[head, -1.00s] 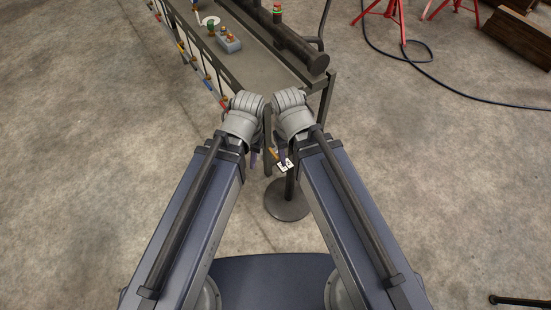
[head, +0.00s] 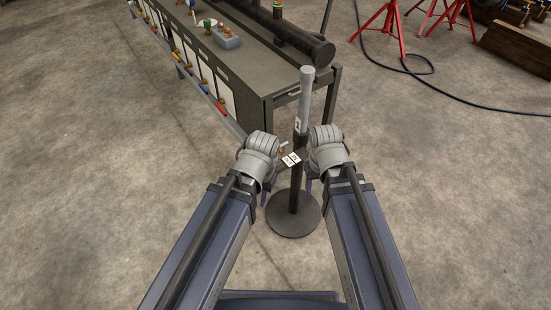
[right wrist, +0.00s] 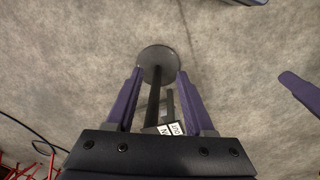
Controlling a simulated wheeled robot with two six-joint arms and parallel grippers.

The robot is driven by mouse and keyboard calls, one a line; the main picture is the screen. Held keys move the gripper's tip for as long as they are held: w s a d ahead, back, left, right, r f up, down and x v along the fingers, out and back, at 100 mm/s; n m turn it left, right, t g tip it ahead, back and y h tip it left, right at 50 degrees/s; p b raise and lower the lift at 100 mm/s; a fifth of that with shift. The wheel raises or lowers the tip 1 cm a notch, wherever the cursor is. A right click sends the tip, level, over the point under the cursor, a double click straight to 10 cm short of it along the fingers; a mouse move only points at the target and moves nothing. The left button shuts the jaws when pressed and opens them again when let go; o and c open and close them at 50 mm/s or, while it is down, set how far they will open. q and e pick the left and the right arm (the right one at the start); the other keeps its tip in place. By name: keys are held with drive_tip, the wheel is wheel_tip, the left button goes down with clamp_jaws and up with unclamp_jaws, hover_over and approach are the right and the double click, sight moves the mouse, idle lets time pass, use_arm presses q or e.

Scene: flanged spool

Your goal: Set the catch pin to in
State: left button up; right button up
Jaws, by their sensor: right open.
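A stand with a dark post (head: 296,195) and a light grey upper tube (head: 306,95) rises between my two wrists in the head view. A plate with white labels (head: 291,159) sits partway up the post; a small light and brass-coloured part (head: 284,148), possibly the catch pin, is beside it. Its setting is too small to tell. My right gripper (right wrist: 160,73) is open, its purple fingers on either side of the post in the right wrist view, apparently not touching it. The labels (right wrist: 171,129) show there partly hidden. My left gripper (head: 265,198) is left of the post; its jaw opening is unclear.
The stand's round base (head: 293,222) rests on the concrete floor. A long bench (head: 285,88) with a dark pipe (head: 290,38) stands just behind. Red stands (head: 388,30) and a black cable (head: 385,68) lie at the back right.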

drive_tip(key=w+d+f+t+b, duration=0.1)
drive_tip(key=w+f+b, duration=0.1)
drive_tip(key=f+b, duration=0.55)
drive_tip(key=w+d+f+b, duration=0.1)
drive_tip(key=w+f+b, duration=0.1)
drive_tip(key=f+b, duration=0.5)
drive_tip(key=n+t+y+b, duration=0.5)
drive_tip(key=n+t+b, duration=0.2)
drive_tip(key=n+t, duration=0.6)
approach(282, 145)
drive_tip(key=w+a+f, duration=0.2)
drive_tip(key=w+a, duration=0.2)
drive_tip(key=shift+w+d+r+t, duration=0.1)
drive_tip(key=shift+w+d+t, duration=0.05)
drive_tip(key=shift+w+t, duration=0.15)
drive_tip(key=shift+w, duration=0.1)
drive_tip(key=b+x, duration=0.1)
drive_tip(key=x, duration=0.6)
drive_tip(key=shift+w, duration=0.25)
